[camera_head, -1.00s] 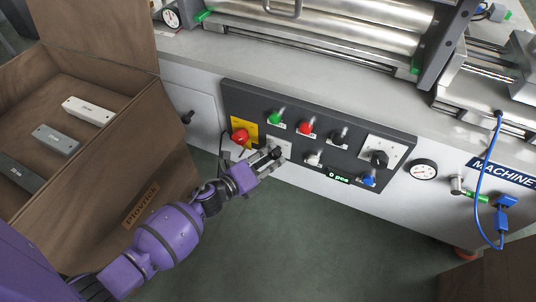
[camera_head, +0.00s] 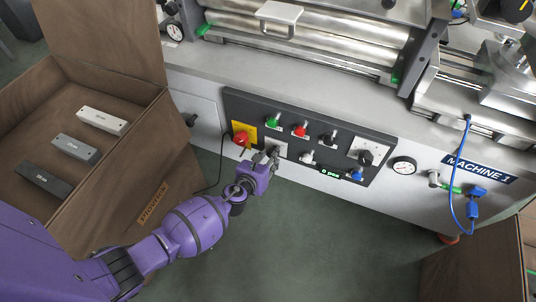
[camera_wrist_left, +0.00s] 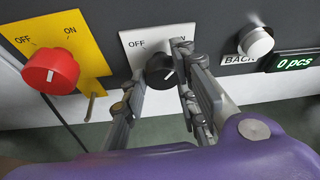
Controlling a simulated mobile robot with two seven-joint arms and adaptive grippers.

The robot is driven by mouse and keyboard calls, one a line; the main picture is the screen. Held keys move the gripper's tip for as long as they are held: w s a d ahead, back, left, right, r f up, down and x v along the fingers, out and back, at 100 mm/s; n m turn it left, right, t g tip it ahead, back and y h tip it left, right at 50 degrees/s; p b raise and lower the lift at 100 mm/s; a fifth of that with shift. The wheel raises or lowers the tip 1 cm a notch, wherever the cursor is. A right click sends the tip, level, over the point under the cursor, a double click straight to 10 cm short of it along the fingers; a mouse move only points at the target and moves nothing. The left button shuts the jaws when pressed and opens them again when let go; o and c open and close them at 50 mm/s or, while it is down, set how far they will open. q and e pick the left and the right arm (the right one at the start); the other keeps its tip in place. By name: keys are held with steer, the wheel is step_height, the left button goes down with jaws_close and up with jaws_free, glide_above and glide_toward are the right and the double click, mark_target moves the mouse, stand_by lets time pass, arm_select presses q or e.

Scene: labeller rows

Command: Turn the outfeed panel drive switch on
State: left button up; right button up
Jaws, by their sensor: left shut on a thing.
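The black rotary switch (camera_wrist_left: 160,71) sits on a white plate (camera_wrist_left: 133,46) marked OFF and ON, in the middle of the left wrist view. My left gripper (camera_wrist_left: 163,68) is shut on this black knob, with one finger on each side. The knob has a short white mark, but which word it points to is hard to tell. In the head view my left gripper (camera_head: 269,156) is at the lower left part of the dark control panel (camera_head: 320,115) and mostly hides the knob. My right gripper is not in view.
A red knob (camera_wrist_left: 50,71) on a yellow OFF/ON plate is close on the left. A white BACK button (camera_wrist_left: 255,43) and a "0 pcs" display (camera_wrist_left: 295,62) are to the right. A brown wooden box (camera_head: 125,190) stands left of my arm. The floor below the panel is clear.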

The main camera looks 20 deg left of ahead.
arm_select(q)
steer(key=shift+s+a+f+m+y+p, duration=0.15)
steer(key=shift+a+m+y+p, duration=0.15)
steer(key=shift+a+y, duration=0.1)
steer(key=shift+a, duration=0.15)
steer(key=o, duration=1)
steer(key=shift+d, duration=0.35)
steer(key=v, duration=1.2)
